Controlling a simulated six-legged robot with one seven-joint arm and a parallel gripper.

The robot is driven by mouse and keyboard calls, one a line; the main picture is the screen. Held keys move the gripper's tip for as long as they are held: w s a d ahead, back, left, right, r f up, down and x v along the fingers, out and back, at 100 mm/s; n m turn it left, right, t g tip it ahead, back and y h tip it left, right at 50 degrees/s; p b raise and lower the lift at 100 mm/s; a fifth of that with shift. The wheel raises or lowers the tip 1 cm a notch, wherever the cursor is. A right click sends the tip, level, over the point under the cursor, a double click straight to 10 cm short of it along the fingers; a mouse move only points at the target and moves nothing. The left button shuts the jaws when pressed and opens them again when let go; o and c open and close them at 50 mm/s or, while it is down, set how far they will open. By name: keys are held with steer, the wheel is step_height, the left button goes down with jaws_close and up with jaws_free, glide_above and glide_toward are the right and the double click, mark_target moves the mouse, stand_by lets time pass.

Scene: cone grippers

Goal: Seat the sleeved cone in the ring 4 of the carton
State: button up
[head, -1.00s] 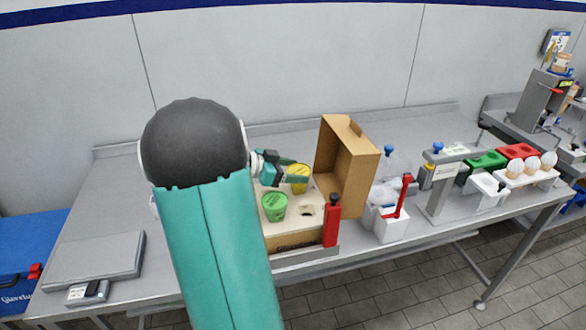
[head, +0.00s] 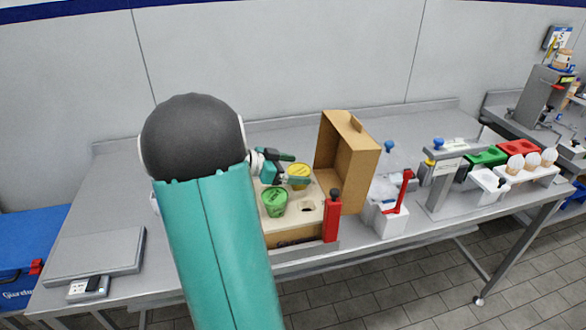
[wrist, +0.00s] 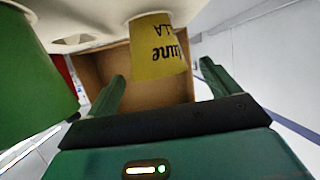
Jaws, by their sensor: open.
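A yellow sleeved cone (head: 298,171) with dark lettering sits upright in the pale insert of the open carton (head: 290,236). A green sleeved cone (head: 274,202) sits in front of it. An empty opening (head: 307,209) shows at the insert's front right; ring numbers are not readable. My gripper (head: 301,169) is open at the yellow cone, coming from the left. In the wrist view the yellow cone (wrist: 158,48) stands between the two finger tips, with gaps on both sides. The green cone (wrist: 35,80) is close at the left there.
The carton's raised brown lid (head: 352,165) stands at its right. A red post (head: 332,220) is at its front right corner. A white box with a red handle (head: 392,220) stands further right. A flat grey scale (head: 95,257) is at the left; the table behind is clear.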

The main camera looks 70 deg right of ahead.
steer(key=shift+w, duration=0.1)
steer(key=v, duration=1.3)
steer(key=shift+w+a+r, duration=0.2)
steer(key=shift+r, duration=0.05)
